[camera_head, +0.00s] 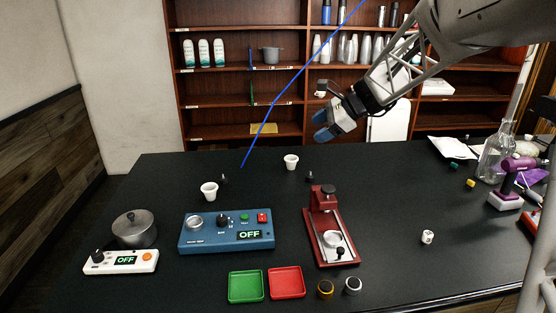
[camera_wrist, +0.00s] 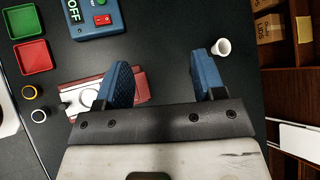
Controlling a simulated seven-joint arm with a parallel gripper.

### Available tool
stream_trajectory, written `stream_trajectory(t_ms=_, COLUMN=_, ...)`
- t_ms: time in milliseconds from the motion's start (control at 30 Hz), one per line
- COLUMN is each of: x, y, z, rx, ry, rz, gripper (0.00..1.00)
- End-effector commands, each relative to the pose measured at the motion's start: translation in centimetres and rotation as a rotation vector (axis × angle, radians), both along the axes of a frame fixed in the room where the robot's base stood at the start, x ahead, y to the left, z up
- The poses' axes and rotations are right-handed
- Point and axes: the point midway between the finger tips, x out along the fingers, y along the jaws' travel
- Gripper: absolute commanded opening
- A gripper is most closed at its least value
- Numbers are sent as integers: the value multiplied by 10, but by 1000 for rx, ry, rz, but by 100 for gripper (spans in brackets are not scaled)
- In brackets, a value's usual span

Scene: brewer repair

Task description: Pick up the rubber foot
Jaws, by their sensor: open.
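I cannot tell for sure which thing is the rubber foot. One small dark piece (camera_head: 310,177) stands on the black table behind the red press, right of a white cup. Another small dark piece (camera_head: 224,178) stands farther left, near the other white cup. Both are too small to make out. My gripper (camera_head: 327,127) hangs in the air above the back part of the table, with blue finger pads. In the wrist view my gripper (camera_wrist: 170,62) is open with nothing between its fingers. Neither dark piece shows clearly there.
The red press (camera_head: 322,222), blue control box (camera_head: 226,242), green tray (camera_head: 246,299) and red tray (camera_head: 286,296) occupy the front. White cups (camera_head: 209,190) (camera_head: 291,160) stand behind. A glass bottle (camera_head: 493,155) is at the right. Open table lies right of the press.

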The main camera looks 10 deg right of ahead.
Motion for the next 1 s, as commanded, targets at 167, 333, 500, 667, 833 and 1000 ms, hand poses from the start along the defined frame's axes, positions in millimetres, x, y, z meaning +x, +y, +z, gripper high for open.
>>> stream_trajectory(t_ms=167, x=52, y=-23, z=-11, rx=141, ry=66, rz=-131, gripper=63)
stream_trajectory(t_ms=333, x=94, y=-44, z=-21, rx=266, ry=121, rz=-238, gripper=63)
stream_trajectory(t_ms=500, x=120, y=-60, z=-27, rx=349, ry=156, rz=-306, gripper=63)
stream_trajectory(t_ms=667, x=137, y=-70, z=-33, rx=403, ry=180, rz=-349, gripper=63)
stream_trajectory(t_ms=833, x=152, y=-81, z=-38, rx=453, ry=200, rz=-388, gripper=63)
stream_trajectory(t_ms=1000, x=164, y=-90, z=-44, rx=495, ry=218, rz=-420, gripper=63)
